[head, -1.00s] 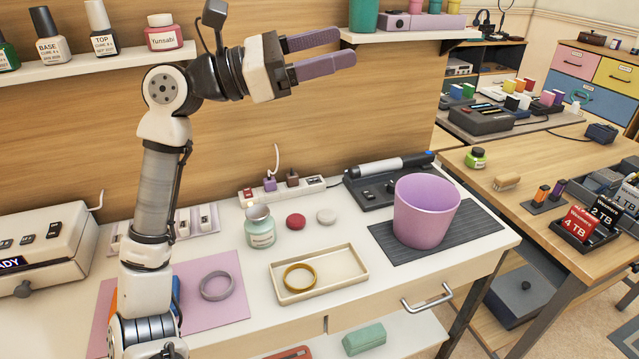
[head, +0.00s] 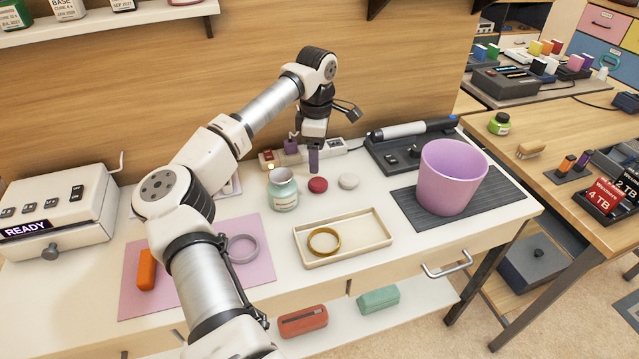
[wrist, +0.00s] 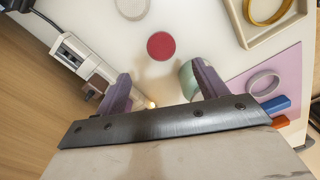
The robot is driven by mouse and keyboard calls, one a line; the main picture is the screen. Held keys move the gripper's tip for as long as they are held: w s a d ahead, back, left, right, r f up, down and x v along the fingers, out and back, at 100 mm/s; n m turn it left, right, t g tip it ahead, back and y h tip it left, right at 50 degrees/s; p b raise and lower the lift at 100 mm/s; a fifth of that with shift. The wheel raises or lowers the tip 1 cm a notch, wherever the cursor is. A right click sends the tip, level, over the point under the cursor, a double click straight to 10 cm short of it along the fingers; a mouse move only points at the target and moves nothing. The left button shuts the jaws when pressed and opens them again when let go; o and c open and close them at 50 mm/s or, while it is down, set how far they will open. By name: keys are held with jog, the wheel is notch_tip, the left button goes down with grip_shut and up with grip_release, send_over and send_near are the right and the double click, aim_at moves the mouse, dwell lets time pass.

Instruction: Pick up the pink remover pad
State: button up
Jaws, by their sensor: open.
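A small round deep pink-red pad (head: 317,185) lies flat on the white desk. In the wrist view the pad (wrist: 161,46) shows whole, ahead of and between the two fingertips. A pale grey-white pad (head: 348,181) lies just to its right in the head view. My gripper (head: 313,160) points down above the desk, just behind the pink-red pad in the head view. In the wrist view my gripper (wrist: 160,84) has its purple fingers spread wide with nothing between them.
A mint jar (head: 283,190) stands close left of the pad and a power strip (head: 337,147) lies behind. A cream tray (head: 345,250) holding a gold ring is in front. A pink bin (head: 449,180) stands on a grey mat at right.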

aim_at(317, 182)
jog(key=f+p, duration=0.1)
jog(key=f, duration=0.7)
jog(key=shift+s+f+p, duration=0.1)
jog(key=shift+s+p, duration=0.1)
jog(key=shift+p, duration=0.1)
jog(key=c, duration=1.1)
